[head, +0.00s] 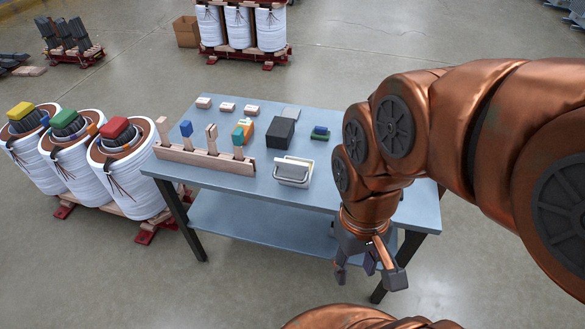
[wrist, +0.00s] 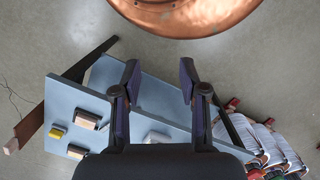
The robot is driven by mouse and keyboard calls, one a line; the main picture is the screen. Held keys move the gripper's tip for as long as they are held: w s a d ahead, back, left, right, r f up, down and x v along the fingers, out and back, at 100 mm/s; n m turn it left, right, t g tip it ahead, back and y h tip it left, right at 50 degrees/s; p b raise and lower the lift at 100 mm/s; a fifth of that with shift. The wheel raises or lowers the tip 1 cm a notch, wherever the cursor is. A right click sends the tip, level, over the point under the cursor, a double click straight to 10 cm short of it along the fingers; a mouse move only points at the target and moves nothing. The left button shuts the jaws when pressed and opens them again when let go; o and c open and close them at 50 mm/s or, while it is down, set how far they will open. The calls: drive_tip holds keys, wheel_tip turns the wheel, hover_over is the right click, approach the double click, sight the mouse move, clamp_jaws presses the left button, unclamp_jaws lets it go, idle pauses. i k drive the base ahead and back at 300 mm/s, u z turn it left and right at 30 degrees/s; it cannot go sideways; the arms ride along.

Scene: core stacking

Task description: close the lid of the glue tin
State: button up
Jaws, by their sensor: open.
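The glue tin looks to be the grey metallic box (head: 292,180) with a cream panel, probably its lid (head: 297,162), on the near middle of the table in the head view. The panel seems raised at the back, but its exact angle is hard to tell. A curved handle or rim shows at its front. My gripper (head: 369,277) hangs with fingers pointing down, in front of the table's near edge, right of the tin and apart from it. In the wrist view my gripper (wrist: 158,76) is open with nothing between the fingers. I cannot single out the tin there.
The blue-grey table (head: 225,185) holds a wooden rack (head: 205,160) with upright pieces left of the tin. A dark box (head: 281,133) and small blocks (head: 320,132) stand behind it. White coils (head: 128,180) stand left of the table. The floor in front is clear.

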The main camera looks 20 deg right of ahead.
sight(299, 170)
drive_tip(key=u, duration=1)
drive_tip(key=k, duration=1.25)
drive_tip(key=u, duration=0.75)
drive_tip(key=i, duration=0.65)
drive_tip(key=z, duration=0.35)
